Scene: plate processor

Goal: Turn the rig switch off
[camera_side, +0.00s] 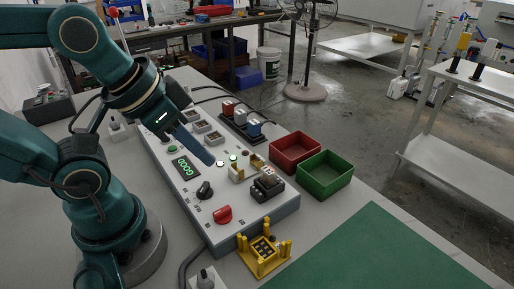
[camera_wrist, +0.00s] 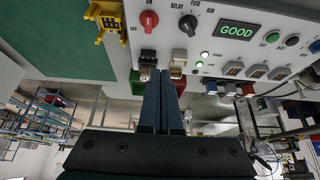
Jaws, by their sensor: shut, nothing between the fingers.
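A red rotary switch (camera_side: 222,214) sits at the near end of the grey panel box (camera_side: 180,195). In the wrist view the red switch (camera_wrist: 149,20) is at the top, with an OFF label beside it. I cannot tell for sure which mark its handle points to. My gripper (camera_side: 208,160) is shut and empty, above the panel and farther along it than the red switch. In the wrist view the closed fingers of my gripper (camera_wrist: 161,74) reach up from below, apart from the switch.
A black selector knob (camera_side: 204,190) and a lit display (camera_wrist: 237,31) reading GOOD are near the switch. A black socketed part (camera_side: 267,187) stands beside it. A yellow fixture (camera_side: 264,252), red bin (camera_side: 295,153) and green bin (camera_side: 325,176) stand around the panel.

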